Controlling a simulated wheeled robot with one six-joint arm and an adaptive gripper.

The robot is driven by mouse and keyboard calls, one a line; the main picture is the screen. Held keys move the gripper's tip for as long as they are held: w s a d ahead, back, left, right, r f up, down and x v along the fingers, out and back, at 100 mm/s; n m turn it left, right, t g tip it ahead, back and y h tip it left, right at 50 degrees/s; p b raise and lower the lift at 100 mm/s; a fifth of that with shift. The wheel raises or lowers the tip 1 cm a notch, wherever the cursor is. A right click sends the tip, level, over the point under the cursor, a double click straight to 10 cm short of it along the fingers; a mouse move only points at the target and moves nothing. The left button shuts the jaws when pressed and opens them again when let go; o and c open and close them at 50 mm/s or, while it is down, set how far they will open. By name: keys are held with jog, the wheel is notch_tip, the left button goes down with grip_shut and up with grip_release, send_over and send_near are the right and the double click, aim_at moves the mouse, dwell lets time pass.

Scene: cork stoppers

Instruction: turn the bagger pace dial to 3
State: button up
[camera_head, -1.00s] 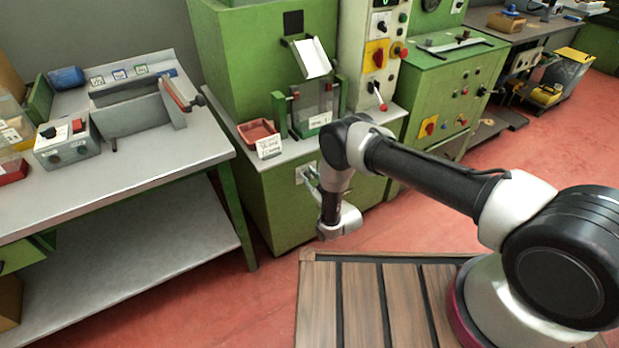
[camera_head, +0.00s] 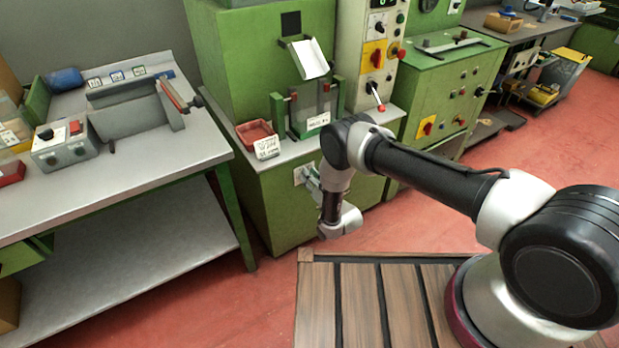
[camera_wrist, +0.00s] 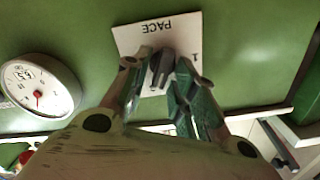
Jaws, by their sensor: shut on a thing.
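The pace dial is a small dark knob (camera_wrist: 162,66) on a white plate (camera_wrist: 150,35) marked PACE, upside down in the wrist view. A "1" shows near the plate's right edge; other marks are hidden by the fingers, so I cannot read the dial's setting. My gripper (camera_wrist: 163,78) is shut on the knob, one finger on each side. In the head view, my gripper (camera_head: 310,180) meets the front of the green cabinet (camera_head: 268,210), below the bench top, and the white plate (camera_head: 299,175) shows beside it.
A round white gauge (camera_wrist: 38,88) is mounted left of the dial in the wrist view. On the cabinet top stand a red tray (camera_head: 257,133) and a white card (camera_head: 267,148). A grey workbench (camera_head: 150,165) stands to the left.

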jog(key=shift+m, duration=0.4)
jog(key=o, duration=0.7)
jog(key=v, duration=1.2)
